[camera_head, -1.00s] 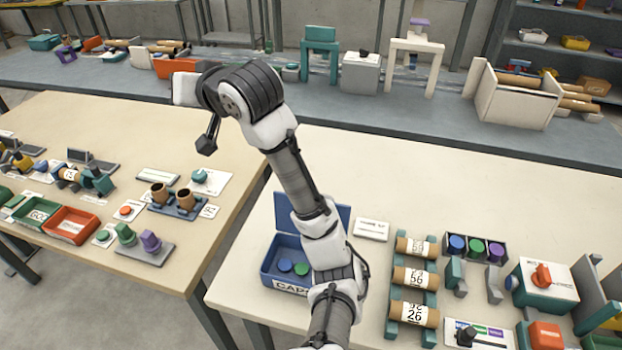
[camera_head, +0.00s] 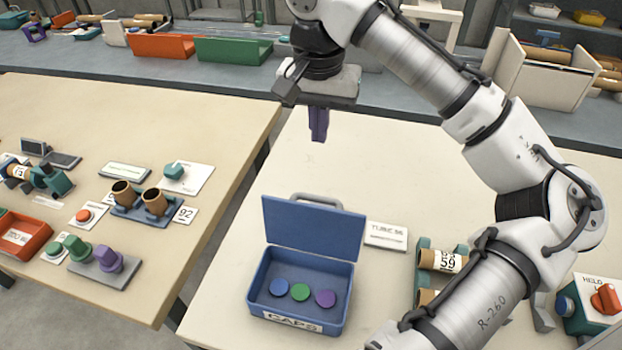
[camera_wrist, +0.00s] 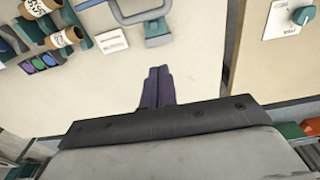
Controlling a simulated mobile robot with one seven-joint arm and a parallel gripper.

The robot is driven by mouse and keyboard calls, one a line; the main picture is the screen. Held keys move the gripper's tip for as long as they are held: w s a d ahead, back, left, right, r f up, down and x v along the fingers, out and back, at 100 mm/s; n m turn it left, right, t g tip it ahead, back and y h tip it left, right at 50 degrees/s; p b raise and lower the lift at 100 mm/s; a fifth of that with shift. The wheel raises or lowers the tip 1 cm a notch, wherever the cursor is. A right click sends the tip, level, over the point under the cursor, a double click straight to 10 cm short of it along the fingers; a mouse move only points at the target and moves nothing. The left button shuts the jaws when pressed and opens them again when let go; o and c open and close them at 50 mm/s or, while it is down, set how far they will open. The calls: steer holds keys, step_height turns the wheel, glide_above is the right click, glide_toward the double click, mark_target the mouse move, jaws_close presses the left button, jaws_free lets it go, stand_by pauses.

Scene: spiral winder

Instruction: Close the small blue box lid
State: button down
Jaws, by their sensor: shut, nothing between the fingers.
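The small blue box (camera_head: 340,306) stands on the right-hand table, with "CAPS" on its front. Its lid (camera_head: 313,228) stands open, tilted up at the back, with a grey handle on its top edge. A blue cap (camera_head: 279,287), a green cap (camera_head: 299,292) and a purple cap (camera_head: 325,298) lie inside. My gripper (camera_head: 317,138) has its purple fingers together and empty, pointing down above the table behind the lid, apart from it. In the wrist view my gripper (camera_wrist: 158,72) points toward the lid's handle (camera_wrist: 140,15) at the top edge.
A white label card (camera_head: 386,235) lies right of the box. A rack of brown tubes (camera_head: 442,260) stands beyond it, partly hidden by my arm.

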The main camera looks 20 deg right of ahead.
mark_target(315, 221)
step_height(315, 221, down, 10)
steer(key=s+a+p, duration=0.1)
steer(key=s+p, duration=0.1)
steer(key=shift+s+a+r, duration=0.2)
steer(key=shift+s+a, duration=0.1)
steer(key=shift+a, duration=0.1)
steer(key=shift+a, duration=0.15)
stand_by(0.6)
